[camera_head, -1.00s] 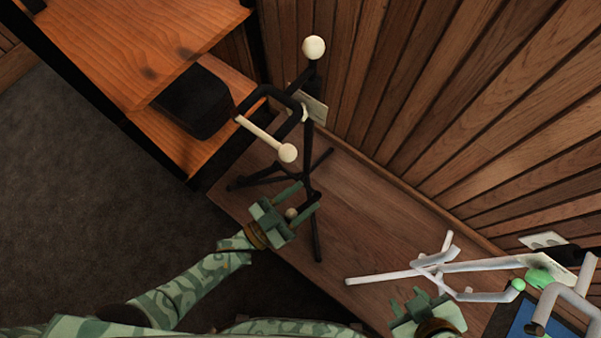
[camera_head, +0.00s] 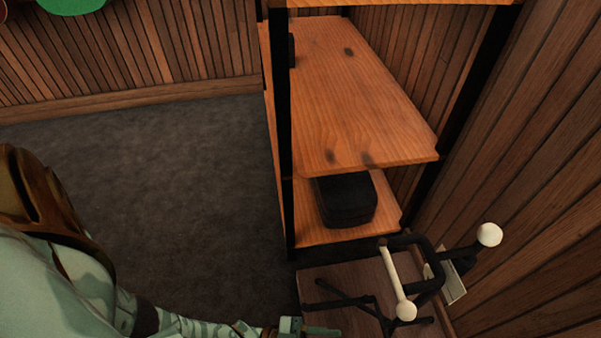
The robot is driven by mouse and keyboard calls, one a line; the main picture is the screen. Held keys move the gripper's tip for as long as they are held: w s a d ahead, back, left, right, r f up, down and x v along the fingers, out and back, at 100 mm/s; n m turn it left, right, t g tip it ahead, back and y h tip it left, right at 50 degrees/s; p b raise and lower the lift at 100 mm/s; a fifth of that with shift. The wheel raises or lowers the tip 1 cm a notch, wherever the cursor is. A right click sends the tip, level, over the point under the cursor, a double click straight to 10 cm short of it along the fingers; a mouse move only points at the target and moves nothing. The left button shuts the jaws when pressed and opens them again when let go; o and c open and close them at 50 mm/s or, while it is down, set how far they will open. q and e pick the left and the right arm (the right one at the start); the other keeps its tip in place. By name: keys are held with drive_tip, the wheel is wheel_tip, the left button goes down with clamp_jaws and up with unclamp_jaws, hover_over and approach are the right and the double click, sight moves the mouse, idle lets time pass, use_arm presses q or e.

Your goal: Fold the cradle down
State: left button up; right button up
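A black stand with a cradle (camera_head: 391,269) is at the lower right of the head view, on a low wooden bench (camera_head: 316,280). The cradle is a black bent frame with a cream padded bar and a round cream end. Another cream ball tips a black arm to its right, beside a small pale plate. My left gripper (camera_head: 318,331) is at the bottom edge, left of the stand's legs and only partly visible. I cannot tell its opening. My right gripper is out of view.
A wooden shelf unit (camera_head: 350,100) with black posts stands behind the bench, with a black case (camera_head: 345,199) on its lower shelf. A slatted wood wall (camera_head: 540,190) closes off the right. Grey carpet (camera_head: 190,190) is clear on the left.

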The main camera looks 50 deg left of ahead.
use_arm(q)
drive_tip(key=v, duration=0.6)
drive_tip(key=shift+a, duration=0.2)
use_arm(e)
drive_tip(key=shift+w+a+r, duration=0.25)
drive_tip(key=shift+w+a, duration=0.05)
